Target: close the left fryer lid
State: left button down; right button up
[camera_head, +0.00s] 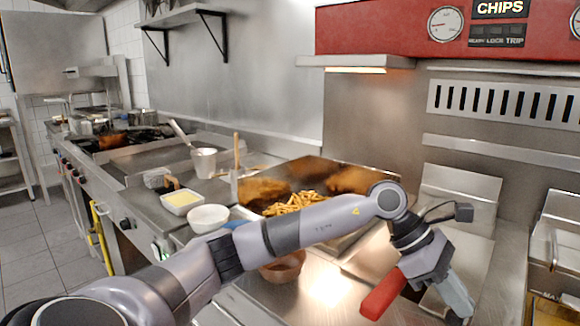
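A raised steel panel (460,192), which looks like the left fryer lid, leans upright against the back wall under the slotted vent. The lower part of the fryer area is partly hidden by my arm. My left gripper (428,290) is in front of and below this panel, pointing down, with no visible contact with it. My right gripper is out of view.
A tray of chips (295,203) lies behind my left arm. A white bowl (208,218), a tub with yellow contents (181,201) and a brown bowl (284,267) stand near the arm. Another steel fryer unit (555,245) is at the right edge. A red hood (390,30) hangs above.

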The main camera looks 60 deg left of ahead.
pick_arm(q)
jog(key=shift+s+a+f, duration=0.1)
jog(key=shift+f, duration=0.3)
jog(key=r+p, duration=0.2)
jog(key=r, duration=0.1)
jog(key=r+p, duration=0.1)
jog(key=r, duration=0.1)
jog(key=shift+s+a, duration=0.1)
jog(key=shift+a, duration=0.2)
notch_tip(320, 180, up, 10)
jog(key=a+b, duration=0.1)
jog(key=shift+s+f, duration=0.2)
jog(key=shift+s, duration=0.25)
